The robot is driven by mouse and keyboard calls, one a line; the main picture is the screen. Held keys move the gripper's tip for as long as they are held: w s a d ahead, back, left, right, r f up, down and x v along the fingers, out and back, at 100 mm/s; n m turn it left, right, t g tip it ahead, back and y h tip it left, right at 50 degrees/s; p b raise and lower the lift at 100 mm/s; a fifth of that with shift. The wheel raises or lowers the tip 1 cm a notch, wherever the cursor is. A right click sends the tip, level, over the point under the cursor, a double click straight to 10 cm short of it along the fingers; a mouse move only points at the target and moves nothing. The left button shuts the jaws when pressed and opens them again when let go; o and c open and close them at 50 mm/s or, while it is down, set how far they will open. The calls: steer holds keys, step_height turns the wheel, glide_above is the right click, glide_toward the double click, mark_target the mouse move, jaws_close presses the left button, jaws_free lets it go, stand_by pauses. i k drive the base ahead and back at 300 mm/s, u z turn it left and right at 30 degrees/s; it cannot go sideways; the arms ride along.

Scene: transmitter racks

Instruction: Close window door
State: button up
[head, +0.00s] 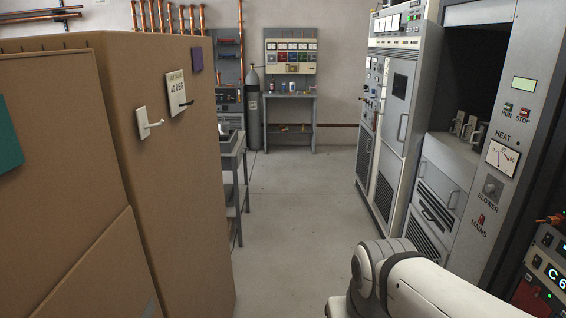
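I cannot tell for certain which part is the window door. A grey panel door with a small dark pane (400,86) and a handle is on the rack at the right, and it looks flush with the rack front. Nearer, the grey rack (505,222) has an open dark bay (470,80) in its upper part, with no door across it. My arm reaches in from the bottom right in front of this rack. My gripper is outside the view.
A tall brown cabinet (165,175) with wall hooks and a "40 DEG" sign stands close on the left. A grey table (232,160) is behind it. A gas cylinder (254,112) and a workbench (290,97) stand at the back. The middle floor (300,205) is clear.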

mark_target(432, 40)
steer(key=z, duration=0.05)
steer(key=i, duration=2.45)
steer(key=z, duration=1.6)
